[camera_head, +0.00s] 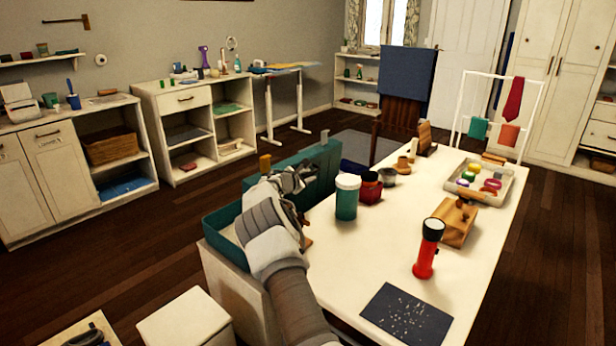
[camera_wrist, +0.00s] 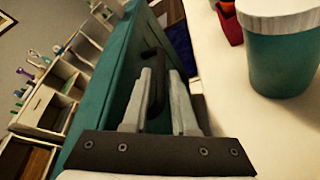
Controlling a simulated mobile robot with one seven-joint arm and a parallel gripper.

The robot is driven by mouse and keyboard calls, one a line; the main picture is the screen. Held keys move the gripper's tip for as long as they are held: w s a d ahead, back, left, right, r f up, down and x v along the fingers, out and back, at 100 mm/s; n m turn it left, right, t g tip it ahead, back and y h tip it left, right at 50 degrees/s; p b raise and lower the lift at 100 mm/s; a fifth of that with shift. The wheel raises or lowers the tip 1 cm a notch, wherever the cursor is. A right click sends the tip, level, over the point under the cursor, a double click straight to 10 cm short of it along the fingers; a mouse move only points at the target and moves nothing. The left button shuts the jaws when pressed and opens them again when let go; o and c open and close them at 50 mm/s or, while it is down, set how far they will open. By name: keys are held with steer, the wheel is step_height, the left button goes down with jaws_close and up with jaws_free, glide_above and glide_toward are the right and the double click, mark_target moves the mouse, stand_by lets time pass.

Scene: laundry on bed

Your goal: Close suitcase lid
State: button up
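The teal suitcase stands at the left end of the white table, with its open base (camera_head: 222,222) showing at the left and its teal lid (camera_head: 318,172) standing raised. My gripper (camera_head: 296,176) is at the lid, and my arm hides part of the suitcase. In the wrist view, the lid (camera_wrist: 120,85) fills the middle left. A dark handle (camera_wrist: 153,62) on it shows at the fingertips, close to the left finger. My gripper (camera_wrist: 164,74) has its fingers apart. Whether they touch the handle is unclear.
A teal jar with a white lid (camera_head: 346,198) stands close right of the suitcase. A chair (camera_head: 405,75) stands behind the table.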

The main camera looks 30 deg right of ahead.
jaws_close()
stand_by(1.2)
